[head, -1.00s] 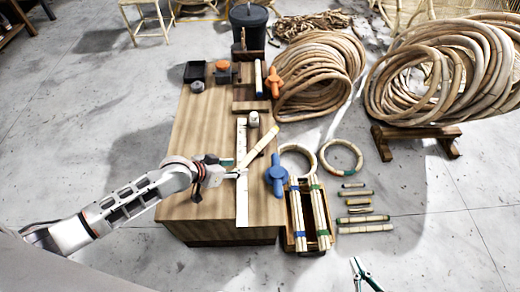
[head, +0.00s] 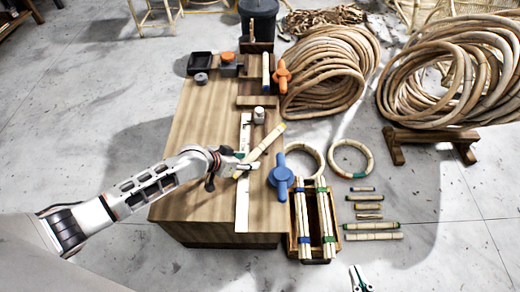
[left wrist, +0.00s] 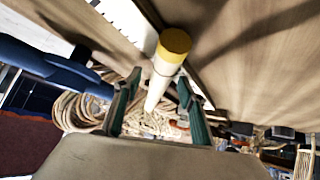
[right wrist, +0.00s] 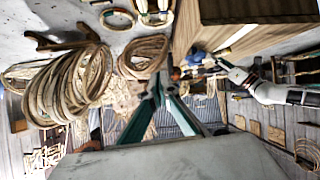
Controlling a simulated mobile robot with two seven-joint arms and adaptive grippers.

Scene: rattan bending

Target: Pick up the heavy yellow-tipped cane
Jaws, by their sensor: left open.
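A pale cane with a yellow end (head: 267,141) lies slantwise across the white strip on the wooden workbench. My left gripper (head: 249,164) is at the cane's lower part. In the left wrist view the yellow tip (left wrist: 174,42) points toward the camera, and the shaft (left wrist: 157,90) runs between the two spread teal fingers (left wrist: 155,100). The gripper is open; contact with the cane cannot be made out. My right gripper (head: 359,277) is low at the bottom edge, away from the bench. In the right wrist view its fingers (right wrist: 160,82) meet at the tips, empty.
A blue clamp (head: 281,178) stands just right of the cane, with an orange one (head: 282,76) further back. A wooden crate (head: 292,235) of bundled canes adjoins the bench. Rattan coils (head: 330,70) lie beyond.

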